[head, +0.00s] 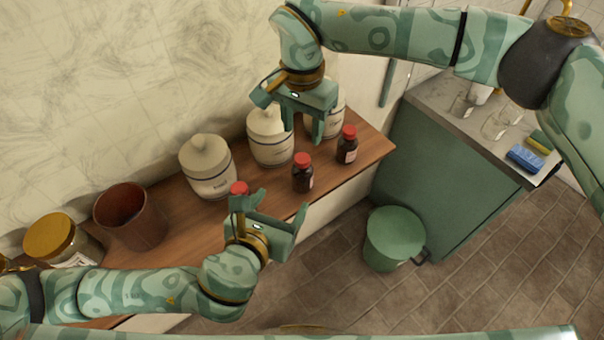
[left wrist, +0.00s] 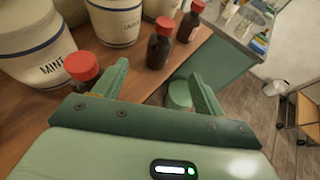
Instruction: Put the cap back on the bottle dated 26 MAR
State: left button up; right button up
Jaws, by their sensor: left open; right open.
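Three dark bottles with red tops stand on the wooden shelf (head: 181,235). The right bottle (head: 347,151) and the middle bottle (head: 303,178) show pale labels; their dates are too small to read. The left one shows only its red cap (head: 239,188), behind my left gripper; that cap is also in the left wrist view (left wrist: 81,66), left of the fingers, its bottle mostly hidden. My left gripper (head: 271,208) is open and empty beside it, at the shelf's front edge. My right gripper (head: 303,130) is open and empty above the middle and right bottles. No loose cap shows.
White lidded jars, one marked MINT (left wrist: 54,69), stand along the wall behind the bottles. A brown pot (head: 131,216) and a gold-lidded jar (head: 51,240) are at left. A green bin (head: 393,238) stands on the floor. A counter (head: 440,100) with glasses and sponges is at right.

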aim_at(305, 167)
pick_arm(q)
jog(key=x, duration=1.6)
jog(key=shift+f, duration=0.1)
